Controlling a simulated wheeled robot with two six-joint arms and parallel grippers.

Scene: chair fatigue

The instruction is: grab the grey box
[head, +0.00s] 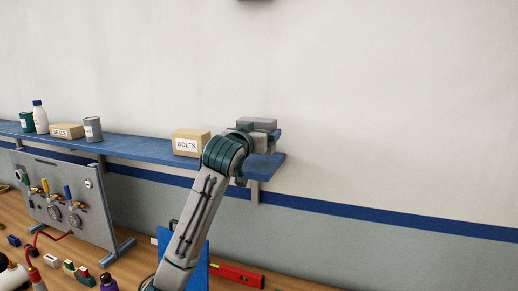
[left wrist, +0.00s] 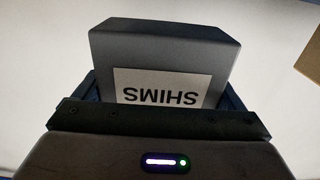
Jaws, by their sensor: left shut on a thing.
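The grey box (head: 257,123) is at the right end of the blue wall shelf in the head view, mostly hidden behind my left gripper (head: 262,138). In the left wrist view the grey box (left wrist: 165,62) fills the space between the fingers of my left gripper (left wrist: 160,95). Its white label reads SHIMS and appears upside down. My left gripper is shut on it. I cannot tell whether the box touches the shelf. My right gripper is not in view.
The blue shelf (head: 135,148) also holds a BOLTS box (head: 190,143) just left of my gripper, another tan box (head: 67,131), a grey can (head: 93,130) and a white bottle (head: 40,117). A gauge panel (head: 70,200) stands below. The wall right of the shelf is clear.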

